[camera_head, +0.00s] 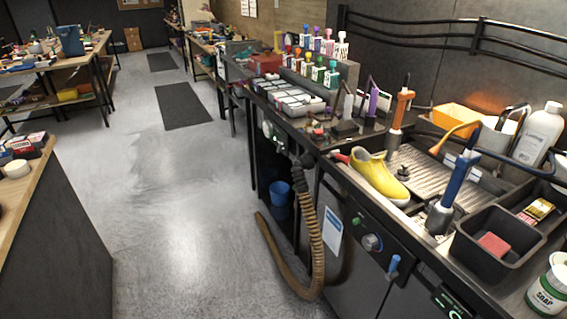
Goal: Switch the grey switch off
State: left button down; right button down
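Neither of my grippers is in view. On the dark front panel of the workbench at the right is a round grey knob (372,242) with a pale ring, facing the aisle. A smaller dark knob (357,220) sits up and left of it. Nothing touches the knobs.
Blue-handled (459,180) and orange-handled (401,108) tools stand upright there. A black bin (497,262) holds a red block. A brown hose (309,225) hangs in front.

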aim_at(280, 149)
jog(key=u, duration=0.35)
jog(key=i, duration=0.5)
jog(key=u, duration=0.6)
jog(key=i, duration=1.4)
jog(key=z, duration=0.95)
jog(key=i, duration=0.55)
jog(key=z, duration=0.5)
